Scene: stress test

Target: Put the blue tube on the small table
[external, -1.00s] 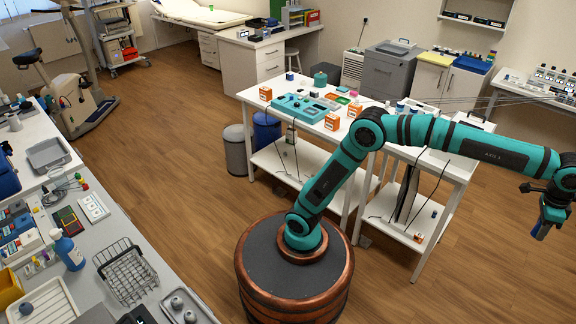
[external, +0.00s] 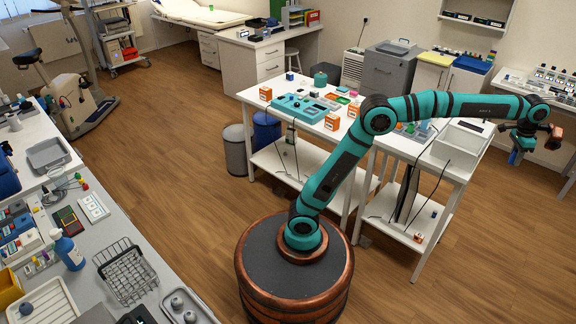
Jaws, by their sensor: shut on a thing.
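My gripper (external: 521,143) hangs at the end of the outstretched arm on the right side of the external view, pointing down. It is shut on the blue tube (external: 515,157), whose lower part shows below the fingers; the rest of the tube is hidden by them. The tube is in the air, just right of the smaller white table (external: 412,154). This table stands at the right end of the longer white table, and my forearm crosses above its far part. I cannot tell the tube's exact height over the floor.
A pale open box (external: 462,143) takes up the right part of the smaller table, with small bottles and parts left of it. The longer table holds a teal tray (external: 299,107) and orange boxes (external: 332,121). A white bench (external: 515,86) stands at the back right.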

